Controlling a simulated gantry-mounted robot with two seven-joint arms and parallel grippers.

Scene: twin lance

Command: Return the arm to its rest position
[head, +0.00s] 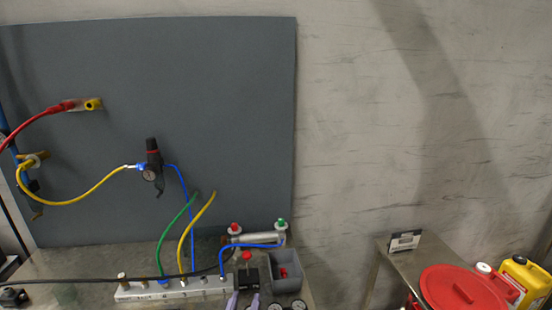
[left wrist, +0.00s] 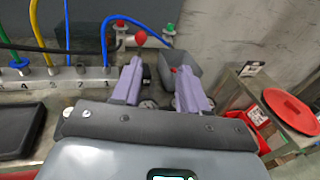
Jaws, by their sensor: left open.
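My left gripper (head: 243,300) shows at the bottom edge of the head view, only by its two purple fingertips. They are in front of the black valve block with the red knob (head: 247,257). In the left wrist view my left gripper (left wrist: 159,86) is open and its fingers stand well apart. Nothing is held between them. The red knob (left wrist: 141,37) shows just beyond the left finger, and a grey bin (left wrist: 183,64) is beyond the right one. Most of the left arm is outside the head view. My right gripper is in neither view.
A numbered manifold (head: 173,288) with green, yellow and blue hoses lies left of the fingers. A cylinder with red and green fittings (head: 258,239) is behind. A grey panel (head: 220,110) carries a regulator (head: 153,167). A side table (head: 412,262) holds a red lid (head: 462,291).

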